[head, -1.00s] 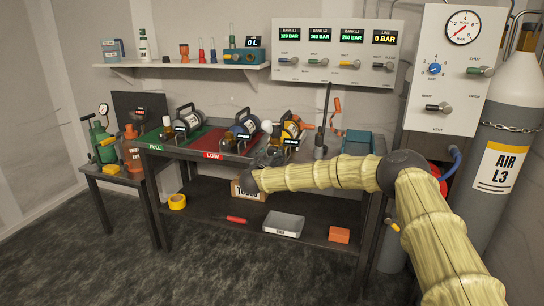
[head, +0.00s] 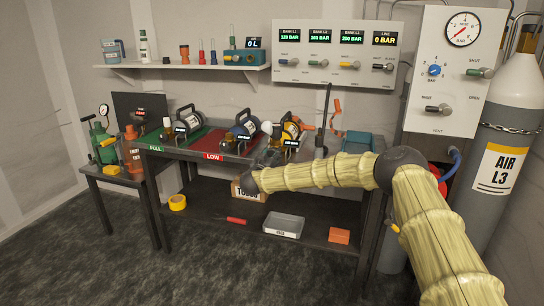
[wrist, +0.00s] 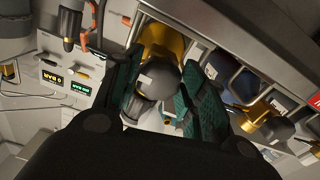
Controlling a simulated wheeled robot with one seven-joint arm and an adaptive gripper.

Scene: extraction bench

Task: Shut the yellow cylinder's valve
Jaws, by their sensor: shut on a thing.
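The yellow cylinder (head: 291,128) lies on the bench at the right end of a row of cylinders, with a small dark readout in front. In the wrist view its yellow body (wrist: 166,42) is at the top centre, behind a dark rounded valve part (wrist: 158,78). My gripper (wrist: 157,92) has one finger on each side of this valve and is shut on it. In the head view my gripper (head: 264,160) is small and dark in front of the yellow cylinder, and the contact is hard to make out. How far the valve is turned cannot be told.
The blue cylinder (head: 242,125) lies just left of the yellow one, on the red LOW area; another cylinder (head: 187,119) lies on the green FULL area. A blue-grey box (head: 357,141) stands to the right. The pressure panel (head: 335,53) hangs above.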

